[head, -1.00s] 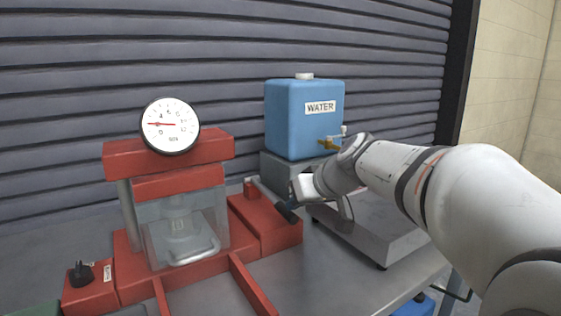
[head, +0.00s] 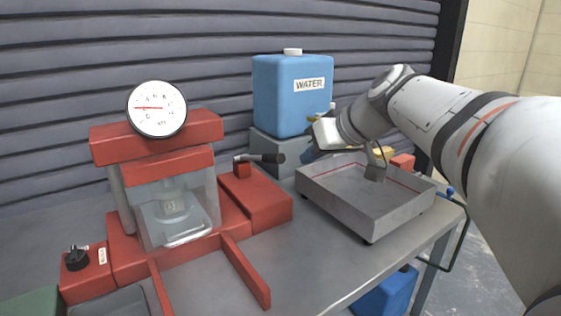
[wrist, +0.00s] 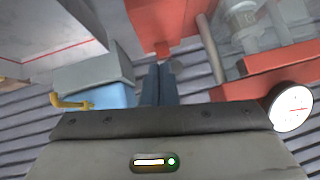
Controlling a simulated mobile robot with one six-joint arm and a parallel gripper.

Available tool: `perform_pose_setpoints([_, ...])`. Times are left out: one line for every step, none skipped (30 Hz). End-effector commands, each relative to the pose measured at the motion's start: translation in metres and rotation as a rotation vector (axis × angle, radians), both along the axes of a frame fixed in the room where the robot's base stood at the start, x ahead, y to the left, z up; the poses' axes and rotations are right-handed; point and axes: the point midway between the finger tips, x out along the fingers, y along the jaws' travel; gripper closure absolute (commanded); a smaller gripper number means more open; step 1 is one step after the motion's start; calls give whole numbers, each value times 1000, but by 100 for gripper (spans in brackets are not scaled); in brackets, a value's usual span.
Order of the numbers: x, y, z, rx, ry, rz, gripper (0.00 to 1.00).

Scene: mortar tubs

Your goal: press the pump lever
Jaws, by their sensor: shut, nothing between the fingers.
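The pump lever (head: 262,158) has a black grip and sticks out roughly level to the right from the red pump block (head: 258,198) of the press. My gripper (head: 306,157) is just right of the grip's end, its blue fingers shut and empty, pointing toward the lever. I cannot tell whether they touch it. In the wrist view the shut fingers (wrist: 160,82) point at the red pump block (wrist: 165,22), and a dark bit of the lever (wrist: 176,67) shows beside the tips. The round gauge (head: 157,108) has its red needle pointing left, at the low end.
A blue water tank (head: 292,95) stands on a grey block behind my gripper. A grey tray (head: 352,205) with a red line inside stands to the right. The clear guard (head: 188,205) is on the press, left of the pump. Bare table lies in front.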

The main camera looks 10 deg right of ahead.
Motion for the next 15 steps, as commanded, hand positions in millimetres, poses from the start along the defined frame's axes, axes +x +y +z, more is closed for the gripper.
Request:
perform_pose_setpoints([-4, -4, 6, 0, -3, -3, 100])
perform_pose_setpoints([-7, -6, 9, 1, -3, -3, 100])
perform_pose_setpoints([-9, -8, 11, 0, -3, -2, 100])
perform_pose_setpoints([-11, -9, 12, 0, -3, -2, 100])
perform_pose_setpoints([-12, -10, 13, 0, -3, -2, 100])
perform_pose_setpoints([-13, -10, 15, 0, -2, -1, 100])
perform_pose_setpoints([-14, -11, 15, 0, -2, 0, 100])
perform_pose_setpoints([-14, -11, 16, 0, -2, 0, 100])
perform_pose_setpoints([-15, -11, 16, 1, -3, 0, 100])
perform_pose_setpoints([-15, -11, 16, 1, -3, 0, 100])
perform_pose_setpoints([-15, -11, 16, 1, -3, 0, 100])
perform_pose_setpoints([-15, -11, 16, 0, -4, 1, 100])
perform_pose_setpoints([-15, -11, 16, 0, -4, 1, 100])
perform_pose_setpoints([-15, -11, 16, 0, -4, 1, 100])
perform_pose_setpoints([-15, -11, 16, 0, -4, 1, 100])
